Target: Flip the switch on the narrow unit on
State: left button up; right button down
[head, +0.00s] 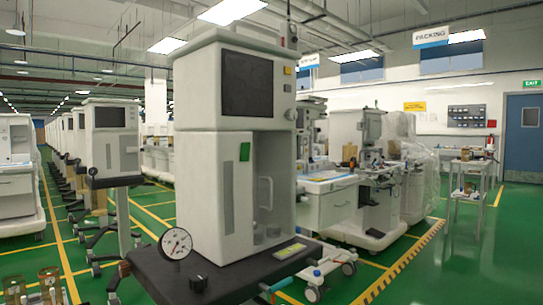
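A tall, narrow pale grey unit (208,165) stands upright in the middle of the head view, on a dark base (180,272). Neither of my grippers shows in this view.
A round gauge (176,243) stands at the base's left front. A similar screened unit (111,140) stands to the left. More carts and a white workstation (328,204) stand to the right. Small brown objects (48,283) sit at bottom left. Green floor (470,265) is clear at right.

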aim_at(245, 147)
jog(key=k+u, duration=0.2)
jog(key=k, duration=0.25)
jog(key=k+j+u, duration=0.25)
jog(key=k, duration=0.2)
jog(key=l+u, duration=0.1)
jog(key=u, duration=0.4)
jog(key=l+u, duration=0.15)
jog(key=u, duration=0.3)
jog(key=l+u, duration=0.1)
jog(key=u, duration=0.4)
jog(key=k+l, duration=0.1)
jog(key=l, duration=0.55)
jog(key=k+l, duration=0.15)
jog(key=l, duration=0.55)
jog(key=k+l, duration=0.1)
jog(key=l, duration=0.55)
jog(key=k+l, duration=0.15)
jog(key=l, duration=0.55)
jog(key=k+l, duration=0.1)
jog(key=l, duration=0.55)
jog(key=k+l, duration=0.15)
jog(key=l, duration=0.5)
jog(key=k+l, duration=0.1)
jog(key=l, duration=0.6)
jog(key=k+l, duration=0.1)
jog(key=l, duration=0.55)
